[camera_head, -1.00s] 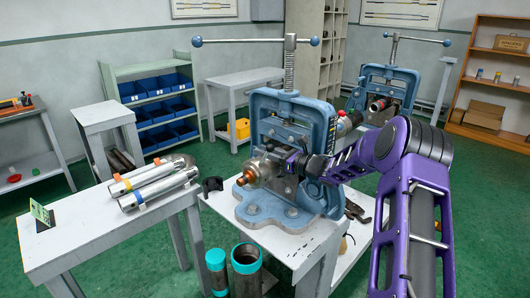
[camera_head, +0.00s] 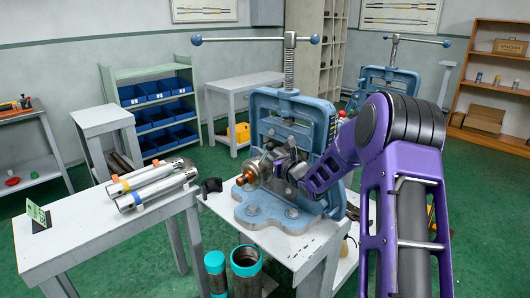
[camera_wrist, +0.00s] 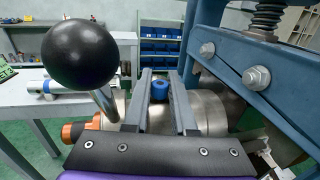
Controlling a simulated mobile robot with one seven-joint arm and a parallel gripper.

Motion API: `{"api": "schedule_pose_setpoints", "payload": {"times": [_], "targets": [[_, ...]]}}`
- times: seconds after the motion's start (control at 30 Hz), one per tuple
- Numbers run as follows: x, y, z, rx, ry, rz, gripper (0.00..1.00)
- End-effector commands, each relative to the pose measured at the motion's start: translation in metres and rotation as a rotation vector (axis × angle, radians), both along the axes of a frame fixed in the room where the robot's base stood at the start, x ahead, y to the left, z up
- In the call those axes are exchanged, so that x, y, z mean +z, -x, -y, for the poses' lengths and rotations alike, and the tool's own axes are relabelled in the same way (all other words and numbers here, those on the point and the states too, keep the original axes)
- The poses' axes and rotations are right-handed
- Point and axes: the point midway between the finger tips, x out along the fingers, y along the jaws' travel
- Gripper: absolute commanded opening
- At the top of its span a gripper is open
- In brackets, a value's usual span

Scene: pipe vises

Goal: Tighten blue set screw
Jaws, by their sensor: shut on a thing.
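The blue set screw (camera_wrist: 160,91) is a small blue round head with a dark socket in its top. It sits between the fingers of my gripper (camera_wrist: 160,78) in the wrist view, on a metal cylindrical body (camera_wrist: 207,112) held at the vise. My gripper is shut on the screw. In the head view, my gripper (camera_head: 287,166) is at the front of the near blue pipe vise (camera_head: 326,128), beside a metal fitting (camera_head: 255,171) with a copper-orange end. The screw is too small to make out there.
A black ball knob (camera_wrist: 80,54) on a metal rod stands close left of my fingers. The vise's bolted blue frame (camera_wrist: 240,60) is close on the right. Pipes (camera_head: 152,182) lie on the left table (camera_head: 85,235). Teal-topped pipes (camera_head: 245,262) stand in front.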

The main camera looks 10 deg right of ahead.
Motion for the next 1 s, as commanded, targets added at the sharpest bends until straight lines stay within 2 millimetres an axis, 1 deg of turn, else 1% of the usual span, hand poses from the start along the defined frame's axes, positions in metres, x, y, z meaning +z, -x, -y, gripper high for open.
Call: {"api": "schedule_pose_setpoints", "payload": {"times": [0.03, 0.43, 0.47, 0.6, 0.63, 1.0], "targets": [[0.0020, 0.0000, -0.0026, -0.009, 0.001, 0.004, 0.00], [0.0018, 0.0001, -0.0009, -0.031, 0.001, 0.004, 0.00], [0.0017, 0.0001, -0.0009, -0.031, 0.001, 0.004, 0.26], [0.0014, 0.0002, -0.0007, -0.031, 0.001, 0.003, 0.51], [0.0013, 0.0002, -0.0007, -0.031, 0.001, 0.003, 0.55], [-0.0001, 0.0008, -0.0021, -0.028, 0.001, 0.000, 0.55]]}}
